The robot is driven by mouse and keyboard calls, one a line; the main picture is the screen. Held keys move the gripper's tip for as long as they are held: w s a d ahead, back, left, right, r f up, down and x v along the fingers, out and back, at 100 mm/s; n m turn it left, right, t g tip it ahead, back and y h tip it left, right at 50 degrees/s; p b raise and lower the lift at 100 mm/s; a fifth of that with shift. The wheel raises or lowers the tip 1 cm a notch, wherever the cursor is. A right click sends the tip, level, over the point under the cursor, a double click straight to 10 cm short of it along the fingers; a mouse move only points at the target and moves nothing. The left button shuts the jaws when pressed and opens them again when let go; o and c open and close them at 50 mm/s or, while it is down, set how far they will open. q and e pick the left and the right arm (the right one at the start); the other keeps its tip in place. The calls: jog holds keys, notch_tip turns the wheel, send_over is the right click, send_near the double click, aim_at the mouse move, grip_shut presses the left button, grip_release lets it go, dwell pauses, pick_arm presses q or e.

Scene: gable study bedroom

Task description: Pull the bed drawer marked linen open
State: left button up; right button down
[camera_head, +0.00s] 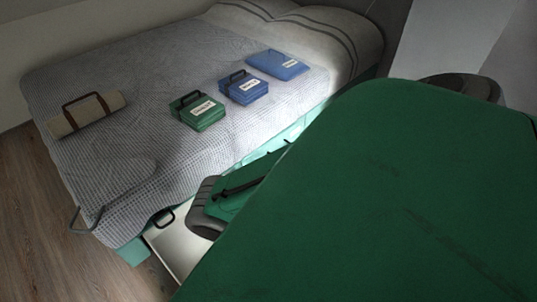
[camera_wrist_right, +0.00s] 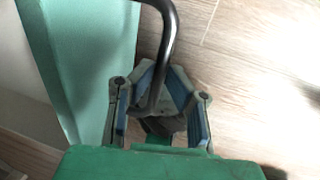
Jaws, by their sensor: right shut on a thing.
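The bed (camera_head: 110,155) has a mint-green base, seen along its front side in the head view. In the right wrist view a mint-green panel (camera_wrist_right: 95,55) stands at left, with a dark curved bar handle (camera_wrist_right: 168,40) beside it. My right gripper (camera_wrist_right: 160,105) is shut on this handle, its blue-padded fingers around the bar. A pale surface (camera_head: 180,248) shows by the bed's near corner, with a small dark loop (camera_head: 165,217) at its edge. No linen label shows on a drawer; my green arm hides much of the bed front. My left gripper is out of view.
On the bed lie a rolled beige bundle (camera_head: 86,113), a green labelled case (camera_head: 197,111), a blue labelled case (camera_head: 243,87) and a flat blue packet (camera_head: 278,65). A grey bent bar (camera_head: 85,220) sticks out at the bed's left end. Wooden floor (camera_head: 40,235) is clear at left.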

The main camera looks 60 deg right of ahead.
jog(key=shift+s, duration=0.35)
jog(key=c, duration=1.6)
grip_release()
jog(key=shift+r, duration=0.1)
jog(key=r, duration=0.3)
jog(key=s+r, duration=0.1)
jog(key=r, duration=0.3)
jog(key=s+r, duration=0.1)
jog(key=r, duration=0.3)
jog(key=shift+s+a+r, duration=0.1)
jog(key=shift+a+r, duration=0.15)
jog(key=shift+a, duration=0.05)
